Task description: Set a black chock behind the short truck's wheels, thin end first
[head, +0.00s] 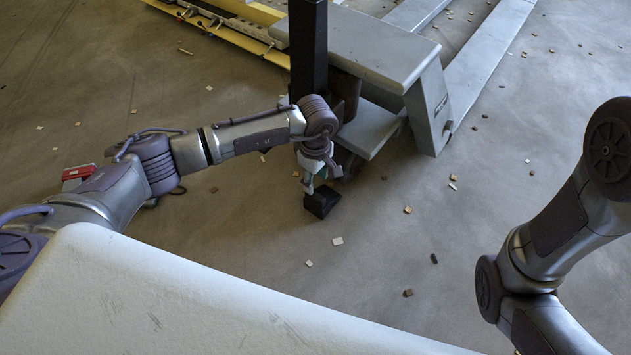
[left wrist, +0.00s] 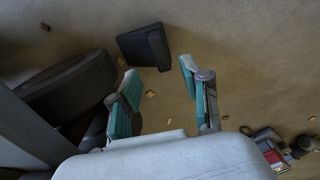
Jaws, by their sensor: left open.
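The black chock (head: 322,203) lies on the floor just in front of the grey truck (head: 375,48), close to its dark wheel (head: 347,166). It also shows in the left wrist view (left wrist: 145,47), beyond my fingertips, with the dark wheel (left wrist: 72,88) to its left. My left gripper (head: 319,184) is low, right at the chock, with its teal-padded fingers apart. In the left wrist view the gap between the fingers (left wrist: 159,70) is empty. A small space shows between the chock and wheel there. Which chock end is thin, I cannot tell. My right gripper is out of frame.
The truck's black upright (head: 308,50) stands right behind my left wrist. A yellow-edged frame (head: 225,28) lies at the back left. A red item (head: 78,173) is by my left forearm. Small chips litter the floor; the centre right is otherwise clear.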

